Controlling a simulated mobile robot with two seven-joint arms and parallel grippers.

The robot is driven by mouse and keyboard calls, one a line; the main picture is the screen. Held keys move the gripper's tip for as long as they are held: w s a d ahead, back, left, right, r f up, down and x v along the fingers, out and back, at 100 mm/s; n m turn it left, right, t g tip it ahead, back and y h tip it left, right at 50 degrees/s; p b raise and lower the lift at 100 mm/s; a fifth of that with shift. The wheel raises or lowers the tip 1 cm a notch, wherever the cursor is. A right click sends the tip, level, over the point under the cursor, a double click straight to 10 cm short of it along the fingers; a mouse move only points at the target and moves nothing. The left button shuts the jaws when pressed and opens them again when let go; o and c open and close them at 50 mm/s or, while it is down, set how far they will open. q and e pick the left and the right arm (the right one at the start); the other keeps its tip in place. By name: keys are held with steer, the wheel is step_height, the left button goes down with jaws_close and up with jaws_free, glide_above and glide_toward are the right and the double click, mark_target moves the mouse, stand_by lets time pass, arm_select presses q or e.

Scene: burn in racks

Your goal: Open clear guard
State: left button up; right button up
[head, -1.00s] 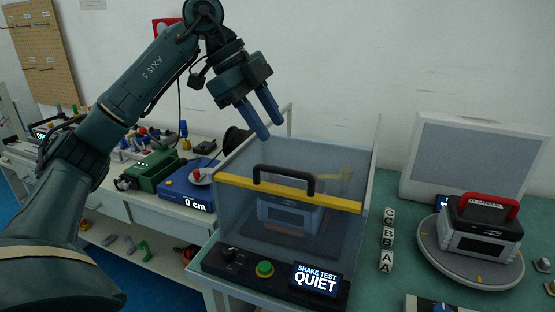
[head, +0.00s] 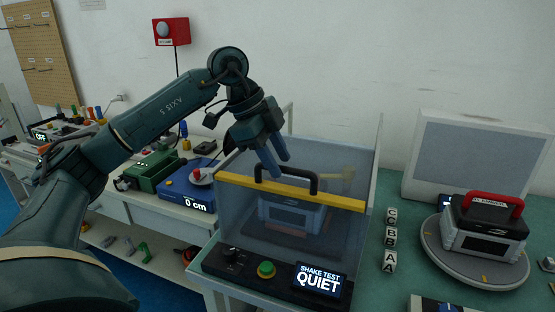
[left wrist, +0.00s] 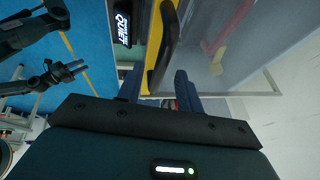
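The clear guard (head: 240,215) is a see-through box with a yellow bar (head: 225,180) along its upper front edge and a black arched handle (head: 314,183). It looks shut over a blue-grey case. My left gripper (head: 279,165) is open, fingers pointing down, just above and behind the handle's left part. In the left wrist view the handle (left wrist: 166,45) lies between and beyond the two spread fingers (left wrist: 157,78), and no grip on it shows. My right gripper (left wrist: 74,69) appears small at the left of that view; its opening is unclear.
A control panel (head: 215,259) with a green button and a "SHAKE TEST QUIET" display sits below the guard. Lettered blocks (head: 390,239) and a turntable (head: 433,245) bearing a red-handled case stand right. A blue "0 cm" device (head: 178,187) stands left.

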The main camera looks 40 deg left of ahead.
arm_select(q)
steer(key=shift+d+f, duration=0.1)
steer(key=shift+f, duration=0.2)
steer(key=shift+c, duration=0.5)
jaws_close()
